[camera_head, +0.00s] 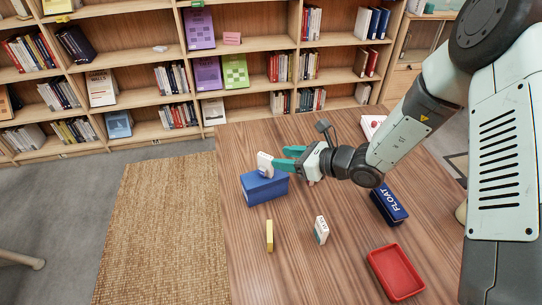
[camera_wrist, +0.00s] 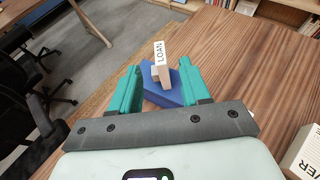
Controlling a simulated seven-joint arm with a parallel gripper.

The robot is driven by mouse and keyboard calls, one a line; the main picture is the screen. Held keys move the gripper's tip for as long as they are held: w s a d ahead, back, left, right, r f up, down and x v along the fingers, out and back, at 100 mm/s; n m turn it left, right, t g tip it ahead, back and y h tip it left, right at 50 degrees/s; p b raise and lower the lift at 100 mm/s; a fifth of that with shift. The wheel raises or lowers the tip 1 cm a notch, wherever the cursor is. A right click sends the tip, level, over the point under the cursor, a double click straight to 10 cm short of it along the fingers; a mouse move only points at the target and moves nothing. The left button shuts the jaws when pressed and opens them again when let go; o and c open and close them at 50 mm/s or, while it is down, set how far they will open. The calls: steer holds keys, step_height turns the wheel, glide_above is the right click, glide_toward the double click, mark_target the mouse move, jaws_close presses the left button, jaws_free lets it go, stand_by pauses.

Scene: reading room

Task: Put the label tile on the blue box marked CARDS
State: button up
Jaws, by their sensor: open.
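A blue box (camera_head: 265,190) stands on the wooden table; no CARDS marking is readable on it. It also shows in the wrist view (camera_wrist: 158,93). A pale tile (camera_head: 265,164) is on top of the box near one end, standing up; in the wrist view the tile (camera_wrist: 160,54) reads LOAN. My gripper (camera_head: 281,158) is open, with its teal fingers pointing at the tile from the right. In the wrist view the tile appears between and just beyond the fingertips (camera_wrist: 160,72). I cannot tell whether a finger touches it.
A yellow block (camera_head: 269,236) and a white lettered block (camera_head: 321,230) stand in front of the box. A dark blue box marked FLOAT (camera_head: 389,204) and a red tray (camera_head: 396,272) lie to the right. Bookshelves (camera_head: 150,52) stand behind; the table's left edge is near.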

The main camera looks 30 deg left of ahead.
steer(key=shift+v, duration=1.5)
steer(key=s+d+r+n+g+h, duration=0.1)
steer(key=s+d+r+n+h, duration=0.15)
steer(key=d+r+n, duration=0.5)
steer(key=s+d+r+n+h, duration=0.2)
steer(key=s+d+r+n, duration=0.2)
steer(key=r, duration=0.6)
steer(key=s+d+r+n+t+h, duration=0.2)
steer(key=s+d+r+h, duration=0.1)
steer(key=d, duration=0.4)
steer(key=s+d+r+n+t+h, duration=0.2)
steer(key=s+d+r+h, duration=0.1)
steer(key=d, duration=0.4)
steer(key=s+d+r+n+t+h, duration=0.2)
steer(key=s+d+r+n+h, duration=0.1)
steer(key=d, duration=0.5)
steer(key=s+r, duration=0.1)
steer(key=s, duration=0.1)
steer(key=shift+s+t, duration=0.3)
